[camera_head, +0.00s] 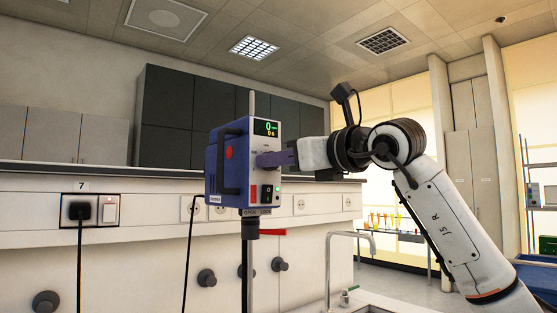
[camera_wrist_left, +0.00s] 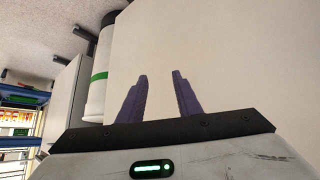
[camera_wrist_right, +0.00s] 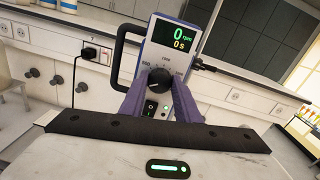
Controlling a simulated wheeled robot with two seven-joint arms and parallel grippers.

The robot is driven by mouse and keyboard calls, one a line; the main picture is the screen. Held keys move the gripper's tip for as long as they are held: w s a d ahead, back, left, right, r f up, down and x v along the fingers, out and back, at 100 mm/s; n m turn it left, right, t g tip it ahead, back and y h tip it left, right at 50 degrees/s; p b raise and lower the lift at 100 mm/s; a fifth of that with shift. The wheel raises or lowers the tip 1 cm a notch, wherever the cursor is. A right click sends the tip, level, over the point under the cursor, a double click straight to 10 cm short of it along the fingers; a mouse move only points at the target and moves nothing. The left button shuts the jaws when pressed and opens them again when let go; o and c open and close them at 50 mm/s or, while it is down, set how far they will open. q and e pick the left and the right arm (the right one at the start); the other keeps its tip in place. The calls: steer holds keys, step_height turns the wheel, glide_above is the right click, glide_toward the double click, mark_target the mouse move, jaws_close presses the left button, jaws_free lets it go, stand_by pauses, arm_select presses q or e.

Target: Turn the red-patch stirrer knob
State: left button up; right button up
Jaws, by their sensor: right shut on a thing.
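The stirrer (camera_head: 228,165) is a blue box with a light front panel, a handle and a red round patch (camera_head: 229,153) on its side. Its display (camera_wrist_right: 177,38) reads 0 rpm and 0 s. The black knob (camera_wrist_right: 159,79) sits below the display, with numbers around it. My right gripper (camera_head: 262,160) reaches the panel from the right; its purple fingers (camera_wrist_right: 159,92) are shut on the knob, one on each side. In the head view the fingers hide the knob. My left gripper (camera_wrist_left: 160,78) shows only in its own wrist view, open and empty, with its fingers apart.
A rod (camera_head: 252,103) stands behind the stirrer, with an open/lock clamp and a red lever (camera_head: 272,232) below. A white bench with sockets and valve knobs is behind. A tap (camera_head: 345,237) stands at lower right. A black plug (camera_head: 82,210) is at left.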

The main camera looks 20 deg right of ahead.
arm_select(q)
steer(key=shift+s+f, duration=0.15)
steer(key=shift+f, duration=0.05)
arm_select(e)
steer(key=shift+m, duration=0.3)
arm_select(q)
steer(key=shift+w+d+f+b, duration=0.25)
steer(key=shift+f+b, duration=0.35)
steer(key=shift+b, duration=0.55)
steer(key=shift+w+d+f+b, duration=0.1)
steer(key=shift+d+f+b, duration=0.15)
steer(key=shift+f+b, duration=0.65)
steer(key=shift+w+d+f+b, duration=0.25)
steer(key=shift+f+b, duration=0.1)
steer(key=shift+b, duration=1.05)
arm_select(e)
steer(key=shift+f+m+t+h, duration=0.15)
steer(key=shift+m+t+h, duration=0.15)
steer(key=shift+m, duration=8.4)
arm_select(q)
steer(key=shift+s+f, duration=0.15)
steer(key=shift+s, duration=0.05)
steer(key=shift+s, duration=0.15)
